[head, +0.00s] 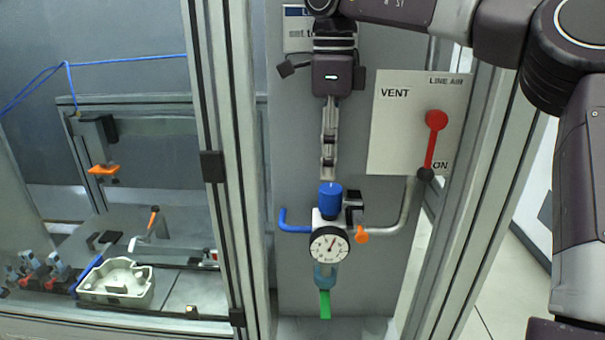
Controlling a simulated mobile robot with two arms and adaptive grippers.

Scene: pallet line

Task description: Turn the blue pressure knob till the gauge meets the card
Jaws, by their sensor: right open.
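The blue pressure knob (330,199) stands upright on top of a white regulator body on the grey panel. The round dial gauge (329,246) faces me on the front below it, with a needle and fine marks too small to read. The card (296,40) is at the top of the panel, mostly hidden behind my right arm; only part of its lettering shows. My right gripper (328,172) points down, open and seemingly empty. Its fingers, seen nearly edge-on, end just above the knob; I cannot tell whether they touch it. My left gripper is out of view.
Right of the knob are a small black part with an orange lever (361,235) and a metal pipe. The red line-air lever (435,140) points down to ON on its plate (391,130). Frame posts (211,120) flank the panel. A light tray (113,282) lies in the left bay.

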